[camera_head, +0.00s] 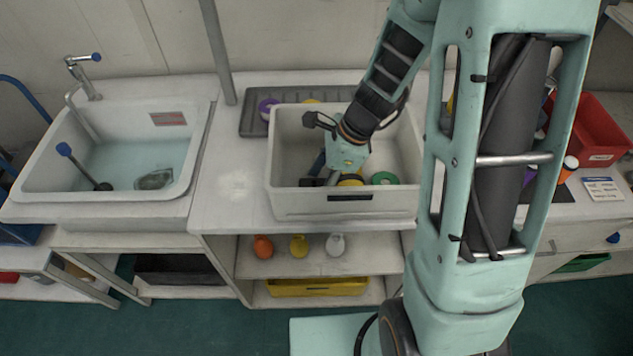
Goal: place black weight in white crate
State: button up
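The white crate (300,204) stands on the counter in the middle of the head view. My gripper (335,175) reaches down into it, near the front wall. Its fingertips are mostly hidden, so I cannot tell whether it is open or shut, or whether it holds anything. Small dark shapes show beside the fingers at the crate's front left. I cannot tell whether they are the black weight or parts of my gripper. A green ring (384,178) lies in the crate to the right of my gripper, and a yellow item (351,180) lies just below it.
A sink (55,185) with water is at left. A grey tray (252,124) with a purple item (268,108) lies behind the crate. A red bin (597,135) is at right. The counter left of the crate is clear.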

jog(key=shift+d+r, duration=0.1)
jog(key=shift+r, duration=0.4)
jog(key=p+v, duration=0.1)
jog(key=v, duration=1)
jog(key=shift+p, duration=0.4)
jog(key=shift+d+r, duration=0.1)
jog(key=shift+d, duration=0.05)
